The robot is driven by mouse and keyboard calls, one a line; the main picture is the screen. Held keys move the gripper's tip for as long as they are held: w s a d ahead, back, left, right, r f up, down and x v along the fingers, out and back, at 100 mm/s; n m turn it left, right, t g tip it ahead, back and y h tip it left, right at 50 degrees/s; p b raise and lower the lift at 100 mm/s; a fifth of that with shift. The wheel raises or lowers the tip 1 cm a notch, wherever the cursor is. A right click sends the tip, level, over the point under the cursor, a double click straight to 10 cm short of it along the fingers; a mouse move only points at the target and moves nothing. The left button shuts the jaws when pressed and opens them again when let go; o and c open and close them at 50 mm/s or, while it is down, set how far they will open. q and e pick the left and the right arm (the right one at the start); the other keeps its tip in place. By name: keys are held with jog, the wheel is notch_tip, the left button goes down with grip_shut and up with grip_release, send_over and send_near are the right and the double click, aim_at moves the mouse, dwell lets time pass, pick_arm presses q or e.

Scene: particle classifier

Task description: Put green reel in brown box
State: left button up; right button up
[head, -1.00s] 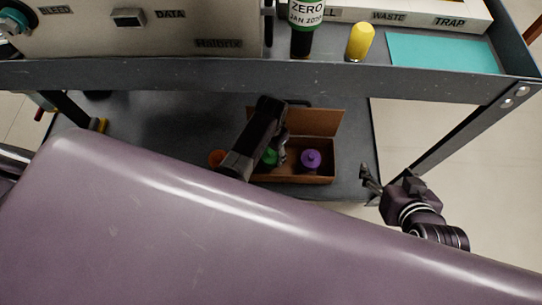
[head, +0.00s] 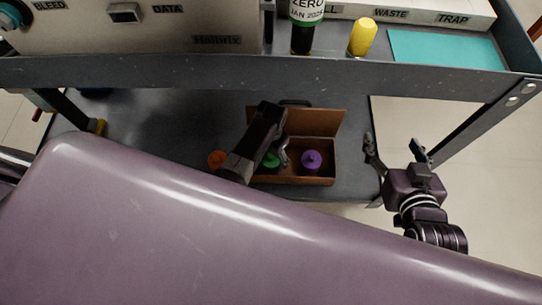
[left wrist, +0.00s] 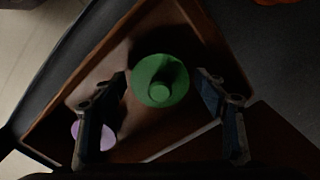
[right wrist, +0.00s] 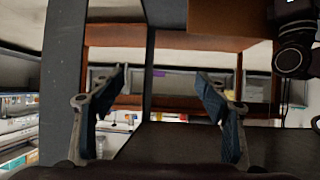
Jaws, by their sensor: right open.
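The green reel (head: 271,160) sits inside the brown box (head: 318,181) on the cart's lower shelf. In the left wrist view the green reel (left wrist: 160,82) rests on the box floor, with the box wall (left wrist: 88,62) beside it. My left gripper (head: 281,153) is over the box at the reel. Its fingers stand apart on either side of the reel in the left wrist view (left wrist: 163,84) and do not appear to touch it. My right gripper (head: 392,150) is open and empty, right of the shelf; the right wrist view also shows it open (right wrist: 160,76).
A purple reel (head: 311,161) is also in the box, to the right. An orange reel (head: 217,159) lies outside the box to the left, on the lower shelf (head: 150,125). The upper shelf edge (head: 270,78) hangs above, and a cart leg (head: 480,125) stands near my right gripper.

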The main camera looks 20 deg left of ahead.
aim_at(271, 155)
pick_arm(q)
jog(key=shift+r, duration=0.15)
